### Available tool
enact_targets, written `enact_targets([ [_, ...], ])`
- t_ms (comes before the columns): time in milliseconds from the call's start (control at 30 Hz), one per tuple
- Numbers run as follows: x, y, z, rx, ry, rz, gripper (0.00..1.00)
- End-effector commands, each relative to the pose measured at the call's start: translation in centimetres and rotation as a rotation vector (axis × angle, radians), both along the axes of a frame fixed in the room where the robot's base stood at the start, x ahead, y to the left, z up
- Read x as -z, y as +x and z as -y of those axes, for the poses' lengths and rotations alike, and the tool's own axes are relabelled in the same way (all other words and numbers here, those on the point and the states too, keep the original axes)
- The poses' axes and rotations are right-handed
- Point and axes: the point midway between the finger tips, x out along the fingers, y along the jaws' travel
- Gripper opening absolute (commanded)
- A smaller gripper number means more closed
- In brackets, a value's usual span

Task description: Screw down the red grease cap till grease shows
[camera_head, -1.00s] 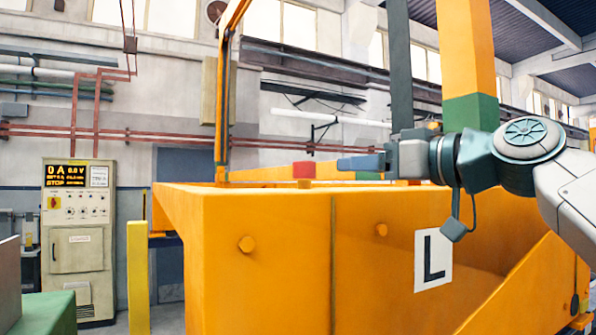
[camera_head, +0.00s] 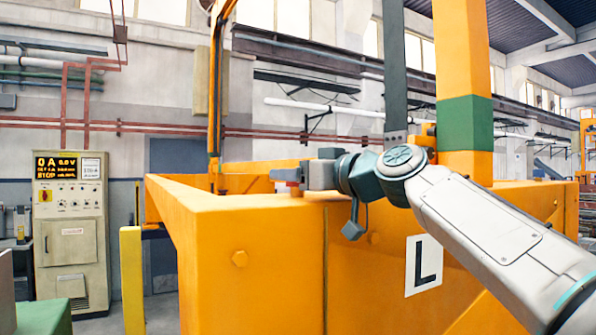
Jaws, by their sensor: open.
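The red grease cap (camera_head: 293,187) shows as a small red patch at the top edge of the orange machine body (camera_head: 255,250). Most of it is hidden behind my gripper. My gripper (camera_head: 284,175) reaches in from the right, pointing left, with its fingers over and in front of the cap. It is open. I cannot tell whether the fingers touch the cap or stand around it. No grease is visible.
An orange post with a green band (camera_head: 465,123) and a dark post (camera_head: 396,70) rise behind my arm. A control cabinet (camera_head: 70,230) stands at the left. A yellow post (camera_head: 132,280) stands before the body's left side.

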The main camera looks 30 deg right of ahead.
Motion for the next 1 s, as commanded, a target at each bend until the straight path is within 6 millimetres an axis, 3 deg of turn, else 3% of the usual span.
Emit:
enact_targets([
  [200, 0.04, 0.03, 0.00, 0.000, 0.000, 0.000, 0.60],
  [367, 0.03, 0.02, 0.00, 0.000, 0.000, 0.000, 0.19],
  [400, 0.03, 0.02, 0.00, 0.000, 0.000, 0.000, 0.16],
  [1000, 0.13, -0.15, 0.10, 0.177, -0.004, 0.002, 0.16],
])
